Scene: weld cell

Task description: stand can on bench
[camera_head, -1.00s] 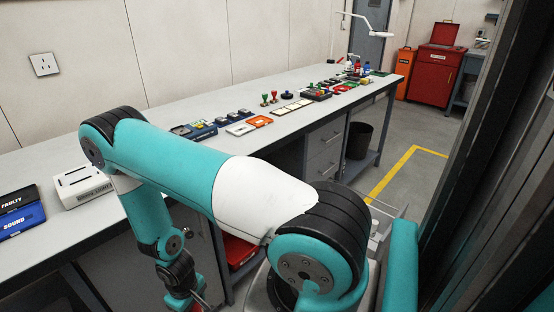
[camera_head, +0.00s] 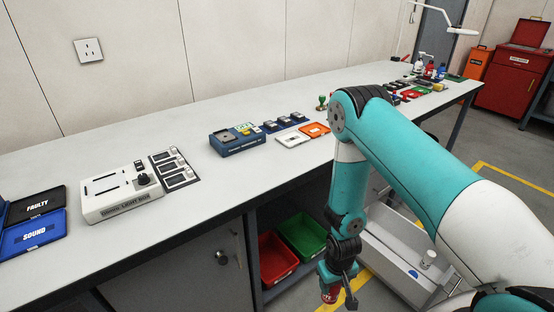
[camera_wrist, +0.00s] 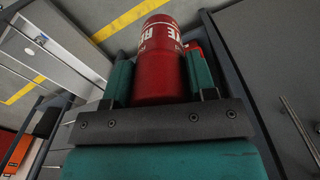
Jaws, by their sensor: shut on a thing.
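A red can with white lettering (camera_wrist: 160,65) is between the two teal fingers of my gripper (camera_wrist: 160,80) in the wrist view. My gripper is shut on it. In the head view the can (camera_head: 330,294) shows only in part at the lower end of my arm, below the height of the bench top and in front of the bench. The bench (camera_head: 110,245) has a long light grey top running from the left front to the right back. The can is apart from it.
On the bench stand a light box (camera_head: 122,196), a blue device (camera_head: 233,141), an orange tray (camera_head: 314,130) and FAULTY and SOUND trays (camera_head: 33,236). Red (camera_head: 277,256) and green (camera_head: 303,236) bins sit beneath. The bench's front strip between light box and blue device is bare.

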